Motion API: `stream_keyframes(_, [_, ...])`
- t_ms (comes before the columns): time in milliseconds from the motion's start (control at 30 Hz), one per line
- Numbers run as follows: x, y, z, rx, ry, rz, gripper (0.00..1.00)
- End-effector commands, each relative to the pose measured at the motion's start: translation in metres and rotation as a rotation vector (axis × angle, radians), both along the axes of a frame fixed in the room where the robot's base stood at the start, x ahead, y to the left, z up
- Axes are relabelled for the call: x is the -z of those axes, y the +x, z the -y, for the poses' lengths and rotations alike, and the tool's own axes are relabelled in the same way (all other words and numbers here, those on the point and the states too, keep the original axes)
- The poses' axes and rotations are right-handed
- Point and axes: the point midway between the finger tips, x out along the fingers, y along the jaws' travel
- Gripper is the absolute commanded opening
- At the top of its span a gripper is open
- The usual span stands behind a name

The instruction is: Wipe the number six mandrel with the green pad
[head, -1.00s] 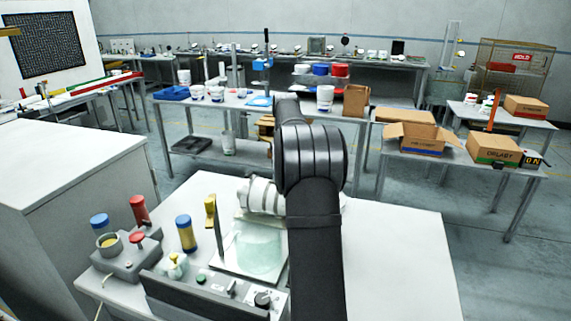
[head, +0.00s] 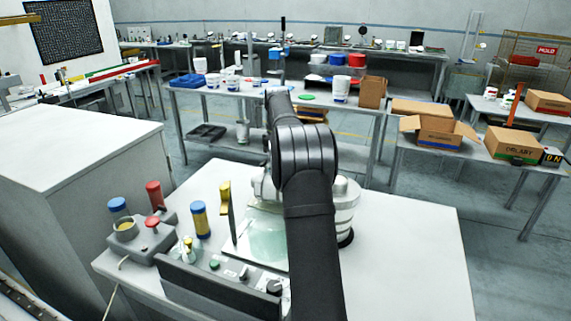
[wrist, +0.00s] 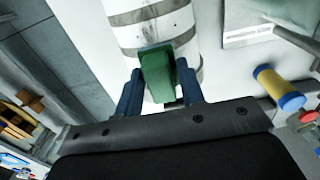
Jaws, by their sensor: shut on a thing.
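My gripper (wrist: 158,92) is shut on the green pad (wrist: 157,75) in the wrist view, with a blue finger on each side of it. A pale cylinder with grey bands (wrist: 150,18) runs behind the pad. I cannot tell whether the pad touches it. I cannot tell whether this is the number six mandrel or a link of my own arm; no numeral is readable. In the head view, my dark arm hides the gripper and the pad.
On the white table (head: 420,265) are a clear greenish plate (head: 268,240), a yellow cylinder with blue ends (head: 200,220), and a grey block (head: 140,242) with red and blue knobs. A dark-fronted control box (head: 215,285) is nearest. The table's right side is bare.

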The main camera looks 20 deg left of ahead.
Motion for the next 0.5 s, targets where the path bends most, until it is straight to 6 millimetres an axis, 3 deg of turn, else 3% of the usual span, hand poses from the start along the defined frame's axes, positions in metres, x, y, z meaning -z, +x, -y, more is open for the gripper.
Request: stream_keyframes(500, [0.003,0.0,0.051,0.002,-0.001,-0.003,0.14])
